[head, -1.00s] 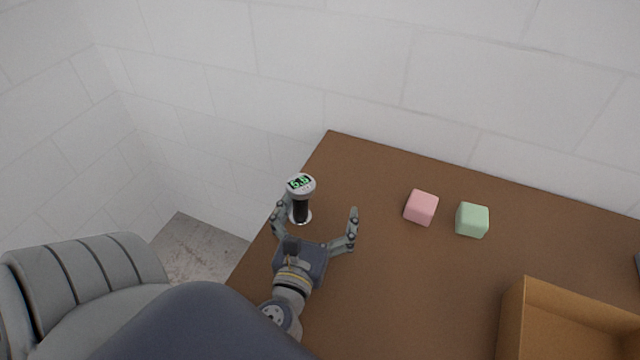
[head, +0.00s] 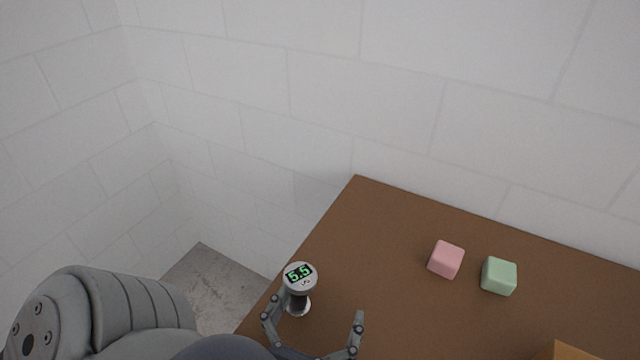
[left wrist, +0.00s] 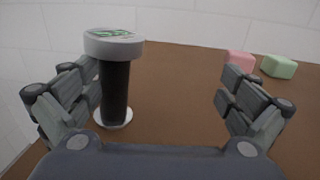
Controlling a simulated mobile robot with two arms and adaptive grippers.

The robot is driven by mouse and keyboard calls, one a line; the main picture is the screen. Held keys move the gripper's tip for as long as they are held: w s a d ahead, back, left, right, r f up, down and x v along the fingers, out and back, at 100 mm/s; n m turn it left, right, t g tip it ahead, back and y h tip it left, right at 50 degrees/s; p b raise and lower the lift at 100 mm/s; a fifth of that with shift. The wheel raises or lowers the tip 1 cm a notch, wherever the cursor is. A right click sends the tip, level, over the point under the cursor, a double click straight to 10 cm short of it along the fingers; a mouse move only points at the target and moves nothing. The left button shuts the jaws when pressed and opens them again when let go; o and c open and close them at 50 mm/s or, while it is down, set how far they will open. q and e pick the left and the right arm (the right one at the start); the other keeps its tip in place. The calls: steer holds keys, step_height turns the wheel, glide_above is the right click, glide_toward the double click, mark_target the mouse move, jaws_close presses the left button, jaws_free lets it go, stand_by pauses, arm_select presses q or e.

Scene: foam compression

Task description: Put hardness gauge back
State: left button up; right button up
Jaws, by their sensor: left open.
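The hardness gauge (head: 299,278) stands upright on the brown table (head: 400,313) near its left edge. It has a dark handle, a pale round base and a round head whose green display reads 5.5. My left gripper (head: 314,318) is open, its fingers spread. In the left wrist view, the gauge (left wrist: 115,85) stands close to the left finger, and the gap between the fingertips (left wrist: 160,85) is otherwise empty. I cannot tell whether the left finger touches it. My right gripper is not in view.
A pink cube (head: 446,259) and a green cube (head: 499,276) sit on the table to the right of the gauge. A corner of an orange-brown box (head: 569,351) shows at the bottom right. White block walls (head: 300,110) stand behind and to the left.

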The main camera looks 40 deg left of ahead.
arm_select(q)
jaws_close()
stand_by(0.5)
steer(key=shift+s, duration=0.15)
stand_by(0.4)
